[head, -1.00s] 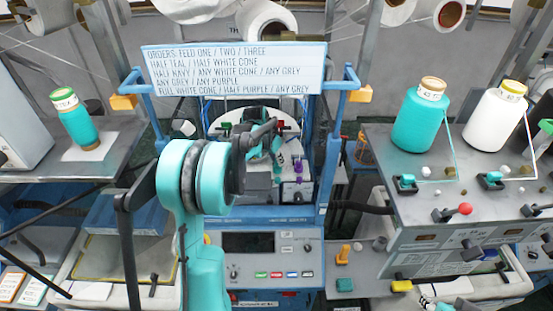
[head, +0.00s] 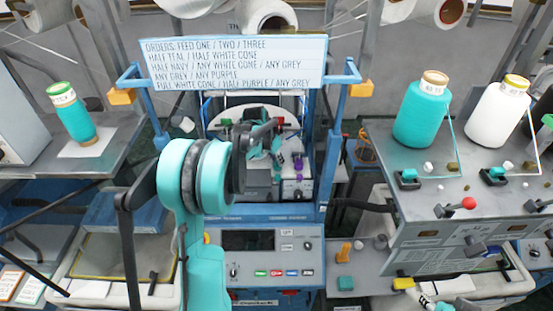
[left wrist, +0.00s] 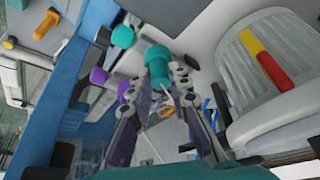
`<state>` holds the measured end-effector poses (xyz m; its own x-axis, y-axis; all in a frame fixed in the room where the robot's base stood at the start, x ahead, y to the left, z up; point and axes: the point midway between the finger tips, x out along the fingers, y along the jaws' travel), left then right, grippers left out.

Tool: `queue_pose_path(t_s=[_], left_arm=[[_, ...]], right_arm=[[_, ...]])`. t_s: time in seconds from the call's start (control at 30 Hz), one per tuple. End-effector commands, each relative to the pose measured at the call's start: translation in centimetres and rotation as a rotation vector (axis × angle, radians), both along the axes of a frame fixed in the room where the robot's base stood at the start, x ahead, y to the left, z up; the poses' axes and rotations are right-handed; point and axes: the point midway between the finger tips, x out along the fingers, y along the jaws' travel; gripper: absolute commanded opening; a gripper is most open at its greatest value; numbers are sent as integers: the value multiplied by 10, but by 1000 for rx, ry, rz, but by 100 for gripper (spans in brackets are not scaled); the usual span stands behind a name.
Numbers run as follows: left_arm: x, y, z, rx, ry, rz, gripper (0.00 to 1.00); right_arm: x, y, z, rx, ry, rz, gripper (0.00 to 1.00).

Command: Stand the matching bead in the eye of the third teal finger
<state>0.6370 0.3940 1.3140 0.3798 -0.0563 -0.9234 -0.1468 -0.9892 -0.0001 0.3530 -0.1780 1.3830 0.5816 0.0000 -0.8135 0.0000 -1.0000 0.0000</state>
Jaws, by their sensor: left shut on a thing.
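My left gripper (head: 272,150) reaches in under the sign, inside the blue machine frame. In the left wrist view its fingertips (left wrist: 160,88) are closed around a short teal piece with a wider top (left wrist: 157,58), which looks like the bead. Another rounded teal piece (left wrist: 122,36) stands just beyond it, apart from the held one. Two purple pieces (left wrist: 98,75) (left wrist: 122,88) are at its left. The eye of the third teal finger cannot be made out. In the head view the arm and gripper hide the held piece. My right gripper is not clearly seen.
A white drum with a yellow and red stripe (left wrist: 262,85) is close on the right in the wrist view. Blue posts (head: 332,150) flank the work area, and the order sign (head: 235,62) hangs above. A side table (head: 400,225) carries a teal cone (head: 422,112) and a white cone (head: 495,115).

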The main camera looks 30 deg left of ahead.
Motion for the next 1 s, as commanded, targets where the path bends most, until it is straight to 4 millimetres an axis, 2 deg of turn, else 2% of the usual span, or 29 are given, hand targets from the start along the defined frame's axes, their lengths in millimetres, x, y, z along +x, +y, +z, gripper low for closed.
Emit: queue_pose_path(t_s=[0.27,0.3,0.37,0.73,0.87,1.0], left_arm=[[0,0,0,0,0,0,7],[0,0,0,0,0,0,28],[0,0,0,0,0,0,42],[-2,0,4,0,0,0,42],[-9,1,21,0,0,1,42],[-21,3,50,-1,0,2,42]], right_arm=[[0,0,0,0,0,0,39],[0,0,0,0,0,0,39],[0,0,0,0,0,0,39],[0,0,0,0,0,0,39],[0,0,0,0,0,0,39],[0,0,0,0,0,0,39]])
